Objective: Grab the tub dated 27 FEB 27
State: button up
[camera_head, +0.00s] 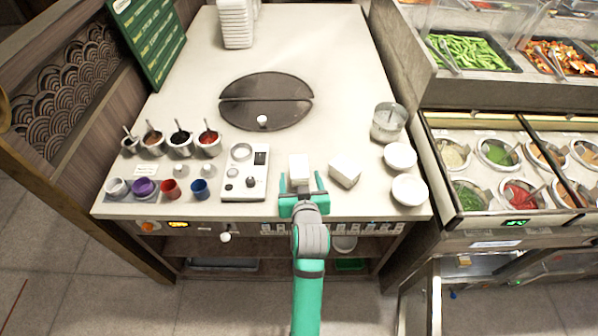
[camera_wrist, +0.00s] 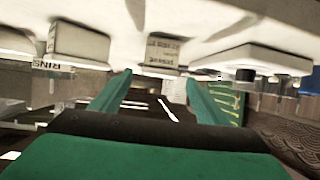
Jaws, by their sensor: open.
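A small white tub (camera_head: 298,168) stands on the counter between the fingertips of my gripper (camera_head: 301,182). In the wrist view, which looks upside down, this tub (camera_wrist: 162,50) shows between and just beyond the green fingers (camera_wrist: 159,80). It has dark print on its face, too small and blurred to read as a date. A second white tub (camera_head: 344,173) sits just right of my gripper, and in the wrist view (camera_wrist: 78,45) it is at the left. No date can be read on it. My gripper is open and holds nothing.
A control panel (camera_head: 245,172) lies close left of my gripper. White bowls (camera_head: 400,156) and a clear container (camera_head: 388,122) stand at the right. Sauce pots (camera_head: 181,143) and small colored cups (camera_head: 170,189) are at the left. A dark round plate (camera_head: 266,101) lies behind.

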aim_at(299, 169)
jog(key=shift+f+x, duration=0.2)
jog(key=shift+x, duration=3.35)
jog(key=shift+d, duration=0.1)
jog(key=c, duration=1.4)
